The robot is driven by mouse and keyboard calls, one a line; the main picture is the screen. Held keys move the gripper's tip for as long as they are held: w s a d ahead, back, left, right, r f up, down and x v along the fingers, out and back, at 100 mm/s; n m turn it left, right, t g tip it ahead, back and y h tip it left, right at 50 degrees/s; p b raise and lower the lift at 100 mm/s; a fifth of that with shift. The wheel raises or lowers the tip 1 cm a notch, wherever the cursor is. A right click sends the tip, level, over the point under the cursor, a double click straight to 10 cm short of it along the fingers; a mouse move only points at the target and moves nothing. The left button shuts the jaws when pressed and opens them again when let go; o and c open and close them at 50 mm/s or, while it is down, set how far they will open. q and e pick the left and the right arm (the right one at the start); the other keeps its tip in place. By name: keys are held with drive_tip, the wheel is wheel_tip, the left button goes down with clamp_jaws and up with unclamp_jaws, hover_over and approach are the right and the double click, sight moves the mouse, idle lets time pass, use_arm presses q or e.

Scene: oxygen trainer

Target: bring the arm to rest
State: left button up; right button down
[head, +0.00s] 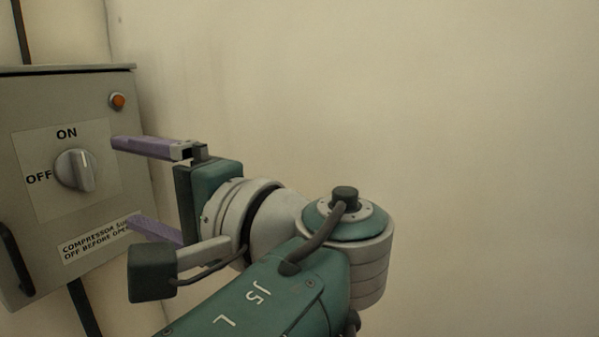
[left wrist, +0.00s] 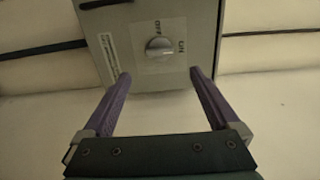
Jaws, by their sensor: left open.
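My left gripper (head: 122,182) is open and empty, its two purple fingers spread one above the other in the head view. It points left toward a grey control box with a round knob (head: 75,170) marked ON and OFF. The fingers stand in front of the box's right side. In the left wrist view the open fingers (left wrist: 160,82) lie either side of the space below the knob (left wrist: 158,48), and nothing is between them. The knob's grip ridge looks about upright, toward ON. My right gripper is not in view.
The grey box (head: 60,95) is on the wall at the left, with an orange lamp (head: 117,101), a compressor warning label (head: 98,238) and a dark handle (head: 16,258). The bare cream wall (head: 430,100) fills the right, with no objects in front of it.

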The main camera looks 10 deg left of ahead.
use_arm(q)
drive_tip(key=s+a+n+g+h+p, duration=0.2)
drive_tip(key=s+a+g+h+p, duration=0.25)
drive_tip(key=s+h+p, duration=0.8)
drive_tip(key=s+d+r+n+p, duration=0.15)
drive_tip(key=s+r+p, duration=0.7)
drive_tip(key=p, duration=0.95)
drive_tip(key=s+d+r+t+h+p, duration=0.1)
drive_tip(key=d+r+h+p, duration=0.1)
drive_tip(key=r+p, duration=0.3)
drive_tip(key=s+d+r+h+p, duration=0.2)
drive_tip(key=r, duration=0.5)
wheel_tip(320, 180, up, 37)
drive_tip(key=p, duration=3.7)
drive_tip(key=shift+w+m, duration=0.15)
drive_tip(key=shift+m, duration=0.3)
